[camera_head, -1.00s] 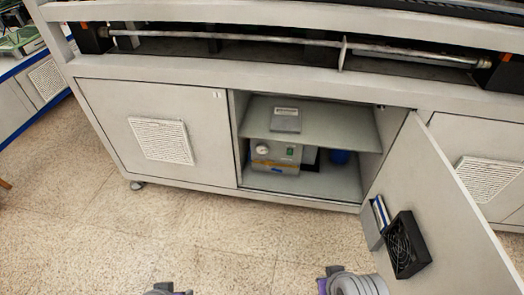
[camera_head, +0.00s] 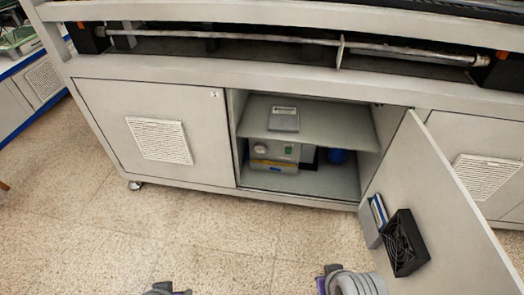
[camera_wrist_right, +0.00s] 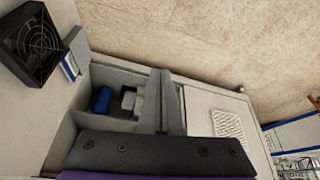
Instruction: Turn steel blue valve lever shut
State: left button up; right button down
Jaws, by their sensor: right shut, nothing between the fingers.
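I cannot make out a steel blue valve lever in either view. Inside the open cabinet (camera_head: 236,140), a grey pump-like box (camera_head: 277,151) with a round dial, a green mark and a yellow stripe stands under the shelf. A blue rounded object (camera_head: 338,156) is to its right, and it also shows as a blue cylinder in the right wrist view (camera_wrist_right: 102,100). My right gripper (camera_wrist_right: 160,155) shows as a dark bolted block at the bottom of the right wrist view, shut and empty, apart from the cabinet. Only a sliver of my left arm shows; its gripper is out of view.
The cabinet door (camera_head: 438,205) stands open to the right, with a black fan (camera_head: 404,243) and a blue-white box (camera_head: 378,212) on its inside. A small grey panel (camera_head: 284,118) lies on the shelf (camera_head: 335,125). The floor (camera_head: 190,235) in front is clear.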

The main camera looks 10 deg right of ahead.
aim_at(265, 166)
jog(key=i+j, duration=0.45)
jog(key=i, duration=0.2)
jog(key=i+j, duration=0.4)
jog(key=i, duration=0.25)
jog(key=z, duration=0.05)
